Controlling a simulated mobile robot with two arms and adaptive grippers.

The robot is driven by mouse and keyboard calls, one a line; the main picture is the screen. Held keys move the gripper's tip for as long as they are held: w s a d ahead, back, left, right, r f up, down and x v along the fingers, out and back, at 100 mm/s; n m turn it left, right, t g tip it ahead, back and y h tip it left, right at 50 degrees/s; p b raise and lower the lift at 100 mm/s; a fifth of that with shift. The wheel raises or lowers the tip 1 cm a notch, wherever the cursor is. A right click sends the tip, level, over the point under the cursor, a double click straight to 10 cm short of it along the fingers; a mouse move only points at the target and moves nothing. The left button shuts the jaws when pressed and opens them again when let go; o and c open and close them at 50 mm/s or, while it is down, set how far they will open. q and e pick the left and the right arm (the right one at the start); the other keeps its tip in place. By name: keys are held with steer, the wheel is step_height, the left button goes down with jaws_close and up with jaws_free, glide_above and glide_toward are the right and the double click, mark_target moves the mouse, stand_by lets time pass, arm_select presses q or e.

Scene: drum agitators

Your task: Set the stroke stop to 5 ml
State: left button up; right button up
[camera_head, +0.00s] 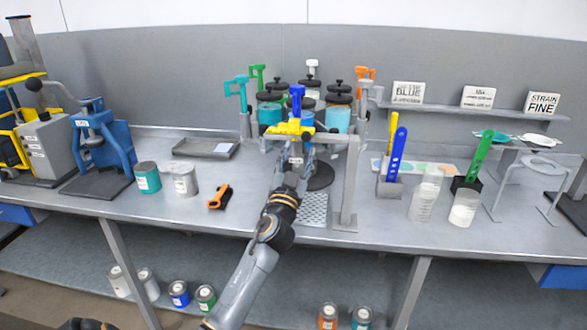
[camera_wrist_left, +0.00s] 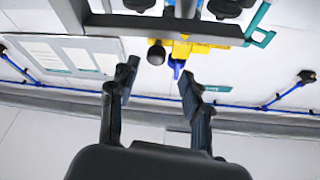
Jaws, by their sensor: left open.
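A dispenser with a yellow body (camera_head: 290,128) and a blue upright top (camera_head: 297,101) sits on a grey frame (camera_head: 351,185). In the left wrist view the yellow body (camera_wrist_left: 197,48) is upside down at the top, with a blue part (camera_wrist_left: 177,67) and a round black knob (camera_wrist_left: 156,55) beside it. I cannot tell which part is the stroke stop, and no 5 ml mark is readable. My left gripper (camera_head: 294,160) is just below and in front of the yellow body. Its fingers (camera_wrist_left: 158,76) are spread, with nothing held. My right gripper is not in view.
Black-lidded jars (camera_head: 338,112) and teal (camera_head: 237,88), green and orange dispenser tops crowd behind. An orange-handled brush (camera_head: 219,197) and cans (camera_head: 186,181) lie left. Clear cups (camera_head: 424,199) and blue and green spatulas stand right. The front bench edge is mostly clear.

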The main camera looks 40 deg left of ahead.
arm_select(q)
steer(key=v, duration=0.5)
steer(key=shift+s+d+f, duration=0.1)
steer(key=shift+s+d, duration=0.05)
steer(key=shift+s, duration=0.2)
